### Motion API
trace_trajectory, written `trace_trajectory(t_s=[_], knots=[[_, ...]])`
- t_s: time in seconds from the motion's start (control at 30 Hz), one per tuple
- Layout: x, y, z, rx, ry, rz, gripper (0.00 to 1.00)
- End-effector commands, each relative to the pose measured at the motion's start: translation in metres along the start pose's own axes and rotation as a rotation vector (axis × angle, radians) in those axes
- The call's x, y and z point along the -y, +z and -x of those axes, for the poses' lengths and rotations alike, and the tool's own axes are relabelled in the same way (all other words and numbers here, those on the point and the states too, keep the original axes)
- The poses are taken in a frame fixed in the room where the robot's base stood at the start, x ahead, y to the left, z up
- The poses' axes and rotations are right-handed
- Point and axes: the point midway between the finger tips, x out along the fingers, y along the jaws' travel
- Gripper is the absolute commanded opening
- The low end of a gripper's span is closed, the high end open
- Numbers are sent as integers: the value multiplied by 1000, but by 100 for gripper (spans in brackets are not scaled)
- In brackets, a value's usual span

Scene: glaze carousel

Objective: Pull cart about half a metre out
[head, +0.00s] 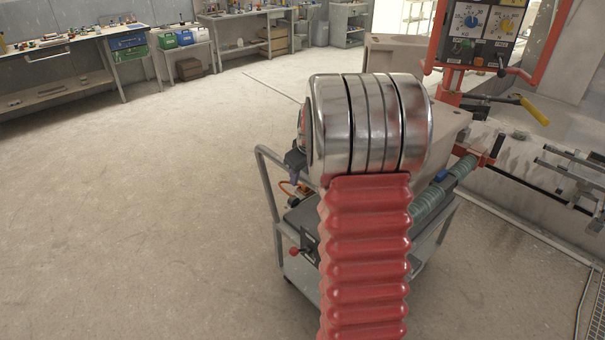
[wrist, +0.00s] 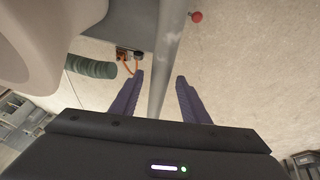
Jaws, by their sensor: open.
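The cart (head: 281,245) is a grey metal trolley in the middle of the head view, partly hidden behind my arm. Its tubular handle (head: 266,185) rises on the left side. In the wrist view a grey bar (wrist: 168,55), seemingly the cart's handle, runs between the two purple fingers of my gripper (wrist: 160,76). The fingers are open, with a gap on either side of the bar. I cannot tell whether the bar lies fully within their depth. In the head view my arm hides most of the gripper.
A red-knobbed lever (head: 294,251) sticks out of the cart. A green ribbed hose (head: 430,205) lies over its right side. A machine with a control panel (head: 478,22) and yellow handle (head: 532,109) stands at right. Workbenches (head: 65,65) line the back. The left floor is clear.

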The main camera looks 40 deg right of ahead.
Motion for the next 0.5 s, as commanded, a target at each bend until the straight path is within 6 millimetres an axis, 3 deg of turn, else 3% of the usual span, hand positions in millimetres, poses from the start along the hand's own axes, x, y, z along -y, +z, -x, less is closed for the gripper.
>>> trace_trajectory(t_s=[0.27, 0.5], knots=[[-1, 0, -1, 0, 1, -1, 42], [-1, 0, -1, 0, 0, -1, 26]])
